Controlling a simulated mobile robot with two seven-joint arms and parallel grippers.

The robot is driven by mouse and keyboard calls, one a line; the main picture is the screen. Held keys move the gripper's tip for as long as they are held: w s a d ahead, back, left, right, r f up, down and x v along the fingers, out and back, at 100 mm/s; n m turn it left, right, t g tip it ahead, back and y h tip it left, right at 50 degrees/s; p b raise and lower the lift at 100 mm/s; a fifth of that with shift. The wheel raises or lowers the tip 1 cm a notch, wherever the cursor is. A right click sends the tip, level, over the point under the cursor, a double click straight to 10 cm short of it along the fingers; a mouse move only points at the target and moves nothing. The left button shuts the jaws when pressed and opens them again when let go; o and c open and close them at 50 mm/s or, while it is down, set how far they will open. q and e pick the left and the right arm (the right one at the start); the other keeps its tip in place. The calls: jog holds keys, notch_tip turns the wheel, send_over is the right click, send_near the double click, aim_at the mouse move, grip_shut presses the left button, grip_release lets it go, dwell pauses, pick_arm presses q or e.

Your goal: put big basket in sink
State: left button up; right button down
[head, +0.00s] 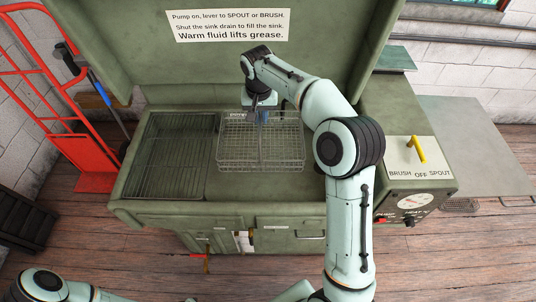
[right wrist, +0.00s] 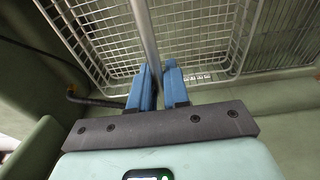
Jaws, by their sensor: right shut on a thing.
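The big basket (head: 240,155) is a wire mesh basket with a divider across its middle, seen in the head view over the green sink (head: 258,188). It sits level, right of a wire rack; I cannot tell whether it rests on the sink floor or hangs just above it. My right gripper (head: 262,116) is at the basket's far side, shut on its metal bar. In the right wrist view, the blue fingers (right wrist: 158,86) stand on both sides of the bar, with the basket mesh (right wrist: 105,35) beyond. My left gripper is out of view.
A wire rack (head: 165,165) fills the sink's left part. The raised lid (head: 150,45) stands behind. A control box with a yellow lever (head: 416,149) is at the right. A red hand truck (head: 88,130) stands at the left.

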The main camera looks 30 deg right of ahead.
notch_tip(320, 180, down, 10)
jog(key=shift+s+f+b, duration=0.1)
jog(key=shift+s+b, duration=0.05)
jog(key=shift+b, duration=0.4)
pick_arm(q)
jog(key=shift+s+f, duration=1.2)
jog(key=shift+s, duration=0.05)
pick_arm(e)
notch_tip(320, 180, down, 7)
jog(key=shift+r, duration=0.2)
jog(key=shift+f, duration=0.1)
jog(key=c, duration=1.5)
grip_release()
jog(key=shift+f, duration=0.15)
jog(key=o, duration=0.4)
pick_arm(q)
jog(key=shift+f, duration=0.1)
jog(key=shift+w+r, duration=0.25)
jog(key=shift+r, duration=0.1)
pick_arm(e)
jog(key=r, duration=0.4)
jog(key=s+r, duration=0.1)
jog(key=r, duration=0.3)
jog(key=a+r, duration=0.1)
jog(key=r, duration=0.3)
jog(key=shift+s+r, duration=0.15)
jog(key=shift+s, duration=0.05)
